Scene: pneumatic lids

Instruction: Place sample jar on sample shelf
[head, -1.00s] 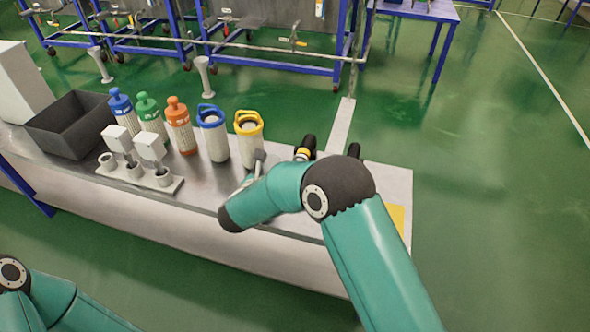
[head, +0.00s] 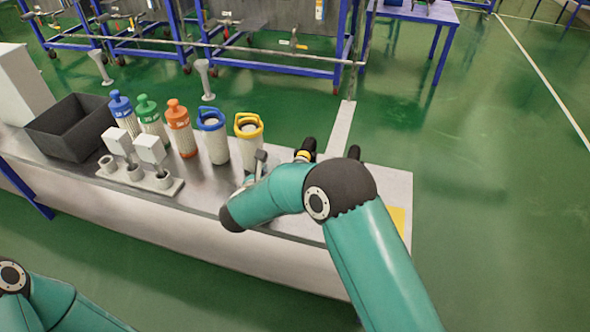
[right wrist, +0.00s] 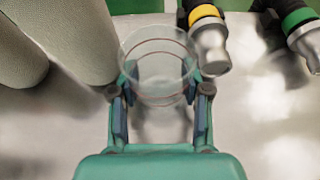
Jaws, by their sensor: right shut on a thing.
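In the right wrist view my right gripper (right wrist: 160,82) is shut on a clear, see-through jar (right wrist: 158,58), with one finger on each side of it. The jar appears upright, with its round rim towards the camera. I cannot tell whether it touches the surface below. In the head view my right arm hides the jar and most of the gripper, over the right part of the bench (head: 90,196). My left gripper is out of view; only part of my left arm shows at bottom left. I cannot make out a sample shelf for certain.
A black-and-silver fitting with a yellow ring (right wrist: 207,35) is close to the jar's right, with a green-ringed one (right wrist: 300,30) beyond. White cylinders with yellow (head: 249,140) and blue (head: 214,140) handles stand left. A dark bin (head: 68,142) is far left.

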